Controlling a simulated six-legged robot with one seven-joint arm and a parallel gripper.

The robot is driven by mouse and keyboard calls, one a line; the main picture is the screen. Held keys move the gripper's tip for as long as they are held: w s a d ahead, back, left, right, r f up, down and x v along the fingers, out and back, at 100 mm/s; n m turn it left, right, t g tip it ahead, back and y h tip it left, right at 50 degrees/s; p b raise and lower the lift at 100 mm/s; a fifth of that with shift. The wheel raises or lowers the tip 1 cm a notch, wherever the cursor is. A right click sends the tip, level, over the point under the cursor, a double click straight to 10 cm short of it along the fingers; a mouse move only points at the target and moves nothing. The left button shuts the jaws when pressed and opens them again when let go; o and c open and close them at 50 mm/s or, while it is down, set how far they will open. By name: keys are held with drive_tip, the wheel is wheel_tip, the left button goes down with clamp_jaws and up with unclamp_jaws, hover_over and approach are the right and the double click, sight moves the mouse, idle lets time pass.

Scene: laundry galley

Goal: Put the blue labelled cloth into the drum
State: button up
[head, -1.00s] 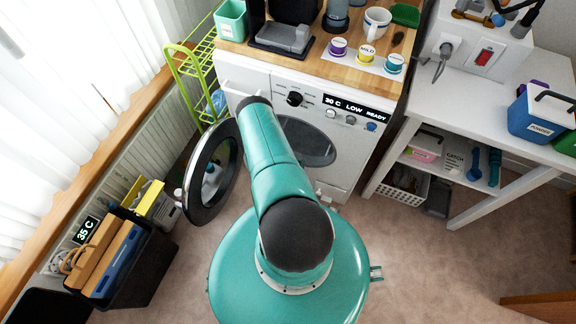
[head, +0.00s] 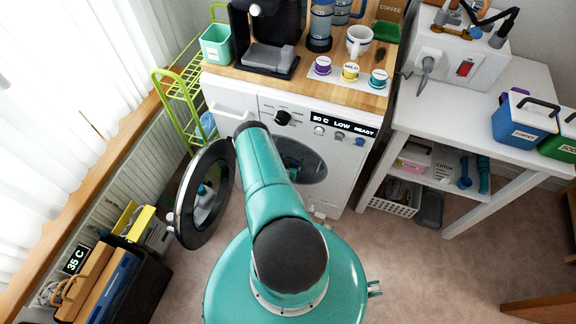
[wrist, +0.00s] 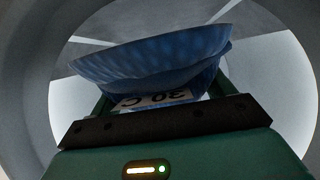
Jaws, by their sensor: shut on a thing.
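The blue cloth (wrist: 150,62) shows in the wrist view, with a white label (wrist: 152,99) that reads "30 C" upside down. My gripper (wrist: 165,112) is shut on it, and the cloth bulges up beyond the jaws. A pale grey round wall surrounds the cloth and gripper in the wrist view, which looks like the drum (wrist: 285,85). In the head view the washing machine (head: 345,150) has its round door (head: 203,195) swung open to the left. My arm reaches across the front of the machine and hides part of the opening; the gripper is hidden there.
A wooden counter (head: 225,75) above the machine holds a coffee maker (head: 270,35), a mug and several labelled pods. A green wire rack (head: 180,95) stands at the left. A white table (head: 440,110) stands at the right. The carpet (head: 430,265) at the right is clear.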

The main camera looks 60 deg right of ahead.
drive_tip(key=x, duration=0.7)
drive_tip(key=shift+d+r, duration=0.15)
drive_tip(key=shift+d, duration=0.2)
drive_tip(key=shift+f, duration=0.6)
drive_tip(key=o, duration=1.2)
drive_tip(key=shift+o, duration=0.2)
drive_tip(key=shift+v, duration=6.95)
drive_tip(key=shift+r, duration=0.1)
